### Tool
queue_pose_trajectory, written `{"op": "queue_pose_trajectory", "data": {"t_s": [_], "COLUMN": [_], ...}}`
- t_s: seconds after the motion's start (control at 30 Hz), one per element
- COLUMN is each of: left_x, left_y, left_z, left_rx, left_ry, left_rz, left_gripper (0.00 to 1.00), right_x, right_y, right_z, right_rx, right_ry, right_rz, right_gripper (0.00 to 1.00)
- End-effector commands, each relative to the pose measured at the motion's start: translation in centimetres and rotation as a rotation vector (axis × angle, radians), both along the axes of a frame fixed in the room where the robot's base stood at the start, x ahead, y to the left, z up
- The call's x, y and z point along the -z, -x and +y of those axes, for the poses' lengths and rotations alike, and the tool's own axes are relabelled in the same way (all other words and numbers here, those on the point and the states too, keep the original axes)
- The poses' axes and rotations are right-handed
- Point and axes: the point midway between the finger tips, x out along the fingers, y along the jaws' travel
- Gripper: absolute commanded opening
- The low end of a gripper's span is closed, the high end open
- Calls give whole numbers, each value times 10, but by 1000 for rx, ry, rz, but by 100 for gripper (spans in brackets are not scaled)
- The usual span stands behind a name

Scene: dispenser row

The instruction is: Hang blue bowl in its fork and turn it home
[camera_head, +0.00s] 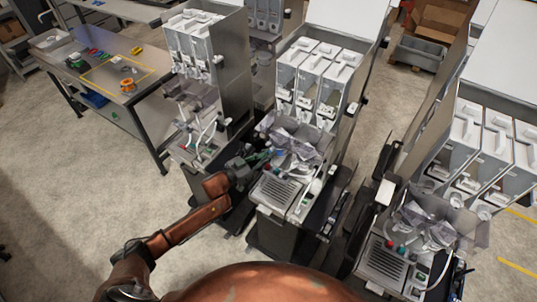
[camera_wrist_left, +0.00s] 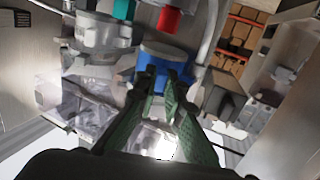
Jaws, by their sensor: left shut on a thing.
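The blue bowl (camera_wrist_left: 166,62) shows in the left wrist view, just beyond the tips of my green fingers. My left gripper (camera_wrist_left: 161,84) is shut on it, with the tips against its near side. In the head view my left gripper (camera_head: 259,157) reaches the front of the middle dispenser (camera_head: 312,75), beside its clear plastic parts. The blue bowl cannot be made out in that view. The fork cannot be told apart from the grey fittings around the gripper. My right gripper is not in view.
Another dispenser stands on the left (camera_head: 190,38) and another on the right (camera_head: 478,150), close to the middle one. A grey metal fitting (camera_wrist_left: 100,35) and a red part (camera_wrist_left: 168,18) are near the bowl. A worktable (camera_head: 150,88) stands at far left; the floor before it is clear.

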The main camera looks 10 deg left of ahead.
Motion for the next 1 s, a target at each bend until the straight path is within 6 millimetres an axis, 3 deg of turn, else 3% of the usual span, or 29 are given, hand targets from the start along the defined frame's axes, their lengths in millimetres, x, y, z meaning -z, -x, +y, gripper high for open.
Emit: {"op": "queue_pose_trajectory", "data": {"t_s": [0.5, 1.0], "left_x": [0, -1], "left_y": [-7, -8], "left_z": [7, 8], "left_rx": [141, 163], "left_ry": [-3, -1], "left_rz": [-3, -3], "left_gripper": [0, 0], "right_x": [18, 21], "right_y": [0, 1], "right_z": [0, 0], "right_rx": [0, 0], "right_ry": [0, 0], "right_rz": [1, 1], "right_gripper": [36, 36]}}
